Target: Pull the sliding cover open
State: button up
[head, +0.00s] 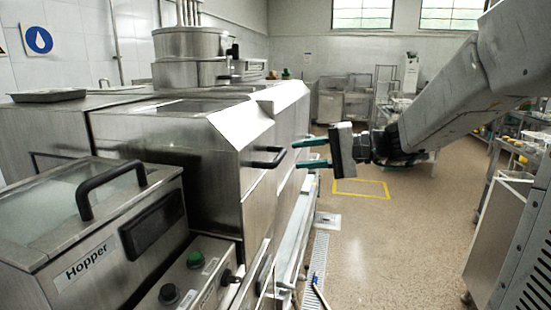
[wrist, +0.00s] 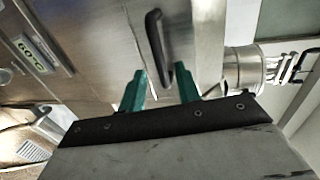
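A steel machine carries a sloped steel panel (head: 240,180) with a black bar handle (head: 266,157). This looks like the sliding cover, and it appears closed. My gripper (head: 303,153) is open, its two teal fingers pointing left at the handle from a short distance away. In the wrist view the black handle (wrist: 155,42) stands out from the steel panel (wrist: 105,50). Its near end shows between the fingertips of my gripper (wrist: 161,78). The fingers are not closed on it, and I cannot tell whether they touch it.
A hopper (head: 95,235) with a glass lid and its own black handle (head: 108,185) stands at the near left. A steel drum (head: 190,55) sits on the machine. The floor (head: 390,240) on the right is clear up to a metal cabinet (head: 505,230).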

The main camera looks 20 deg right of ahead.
aim_at(279, 154)
jog(key=x, duration=0.6)
jog(key=shift+a+f, duration=0.1)
jog(key=shift+a, duration=0.1)
jog(key=shift+c, duration=0.3)
grip_shut()
